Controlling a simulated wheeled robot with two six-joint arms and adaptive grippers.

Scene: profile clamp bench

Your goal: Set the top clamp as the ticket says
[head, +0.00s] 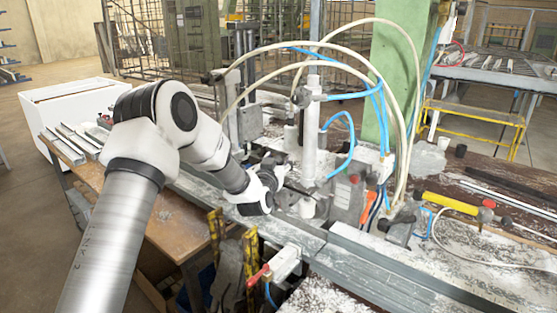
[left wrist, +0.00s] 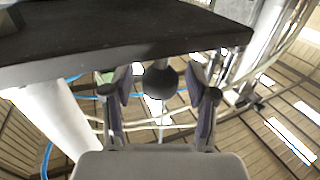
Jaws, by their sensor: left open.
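My left gripper (head: 280,173) reaches in from the left to the clamp bench, beside the white upright cylinder (head: 311,125) of the clamp. In the left wrist view the two fingers of the left gripper (left wrist: 160,92) are open and apart. A dark round knob (left wrist: 161,80) shows between them, below a dark flat plate (left wrist: 120,38). I see gaps on both sides of the knob, so it is not gripped. The wrist covers part of the clamp in the head view. I cannot make out a ticket. My right gripper is not in view.
Pale and blue hoses (head: 348,127) arch around the cylinder. A green column (head: 400,75) stands behind. A small red lever (head: 258,275) sits on the bench front. A yellow-handled tool (head: 450,203) lies on the right. A white box (head: 75,105) stands at left.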

